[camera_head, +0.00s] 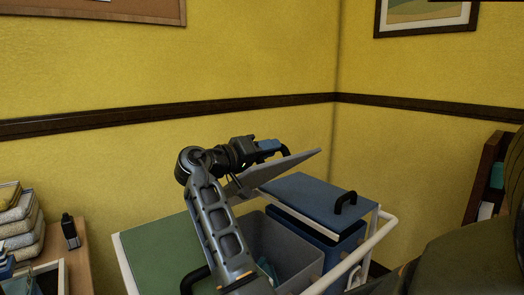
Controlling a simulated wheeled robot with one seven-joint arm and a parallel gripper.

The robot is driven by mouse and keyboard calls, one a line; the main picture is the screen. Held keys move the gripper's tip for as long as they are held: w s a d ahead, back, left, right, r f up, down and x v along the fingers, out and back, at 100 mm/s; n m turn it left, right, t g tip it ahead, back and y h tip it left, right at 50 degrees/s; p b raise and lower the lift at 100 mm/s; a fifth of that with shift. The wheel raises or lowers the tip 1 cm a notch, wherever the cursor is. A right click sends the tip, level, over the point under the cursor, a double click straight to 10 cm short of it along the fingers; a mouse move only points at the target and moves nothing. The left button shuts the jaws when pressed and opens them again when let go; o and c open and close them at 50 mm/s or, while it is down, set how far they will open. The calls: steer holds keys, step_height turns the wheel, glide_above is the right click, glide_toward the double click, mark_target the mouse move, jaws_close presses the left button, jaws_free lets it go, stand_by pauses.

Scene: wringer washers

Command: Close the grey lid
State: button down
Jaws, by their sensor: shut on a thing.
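The grey lid (283,168) is raised and tilted above the open grey bin (285,238), in the middle of the cart. My gripper (272,146) is at the upper side of this lid. It is shut on the lid's dark handle (284,149), though the contact is small and partly hidden. My arm passes in front of the grey bin and hides part of its opening. Some teal items (266,268) show inside the bin.
A green lid (155,252) lies to the left. A white rail (355,255) edges the cart. Yellow walls meet behind. A desk with folded stacks (22,225) stands at left.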

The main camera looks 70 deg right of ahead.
mark_target(250, 172)
steer(key=shift+m, duration=0.8)
steer(key=shift+s+a+f+b, duration=0.45)
steer(key=shift+s+f+b, duration=0.15)
steer(key=shift+f, duration=0.25)
steer(key=shift+s+a+f+b, duration=0.45)
steer(key=shift+s+f, duration=0.2)
steer(key=shift+f, duration=0.15)
steer(key=shift+d, duration=0.1)
steer(key=c, duration=1)
jaws_free()
steer(key=shift+v, duration=3.95)
